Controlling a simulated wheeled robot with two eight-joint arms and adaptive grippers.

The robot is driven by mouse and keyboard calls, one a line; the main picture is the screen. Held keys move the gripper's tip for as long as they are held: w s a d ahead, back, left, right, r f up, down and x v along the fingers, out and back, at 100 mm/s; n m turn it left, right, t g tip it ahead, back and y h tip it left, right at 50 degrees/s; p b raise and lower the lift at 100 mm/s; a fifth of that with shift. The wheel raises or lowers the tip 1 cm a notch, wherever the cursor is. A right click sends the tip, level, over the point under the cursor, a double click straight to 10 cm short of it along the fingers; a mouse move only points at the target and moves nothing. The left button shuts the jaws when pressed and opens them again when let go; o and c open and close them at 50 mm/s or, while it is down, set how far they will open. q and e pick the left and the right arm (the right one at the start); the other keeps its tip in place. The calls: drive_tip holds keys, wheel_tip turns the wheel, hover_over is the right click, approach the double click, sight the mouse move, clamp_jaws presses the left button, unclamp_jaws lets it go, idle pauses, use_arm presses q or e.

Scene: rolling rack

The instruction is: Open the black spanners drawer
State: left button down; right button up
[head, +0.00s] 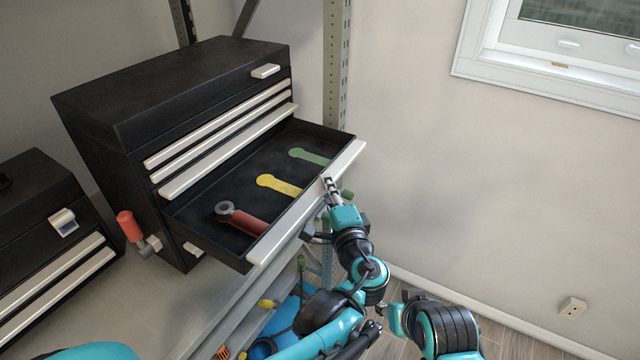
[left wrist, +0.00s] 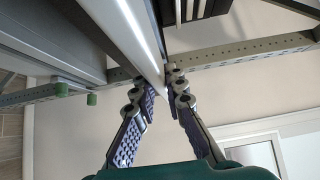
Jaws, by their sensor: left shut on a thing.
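The black spanners drawer (head: 205,215) is pulled far out of the black tool chest (head: 180,85). Inside lie a red-handled ratchet (head: 240,217), a yellow spanner (head: 279,185) and a green spanner (head: 309,156). My left gripper (head: 329,186) is shut on the drawer's pale front handle strip (head: 290,225), right of its middle. In the left wrist view, the fingers (left wrist: 157,86) sit on either side of this handle strip (left wrist: 125,30).
Closed drawers (head: 222,150) sit above the open one. A second black toolbox (head: 35,205) stands at the left, and a red-handled tool (head: 127,226) hangs between them. A metal rack post (head: 336,70) rises behind. The floor at right is clear.

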use_arm(q)
drive_tip(key=c, duration=1.6)
unclamp_jaws()
drive_tip(key=shift+o, duration=0.2)
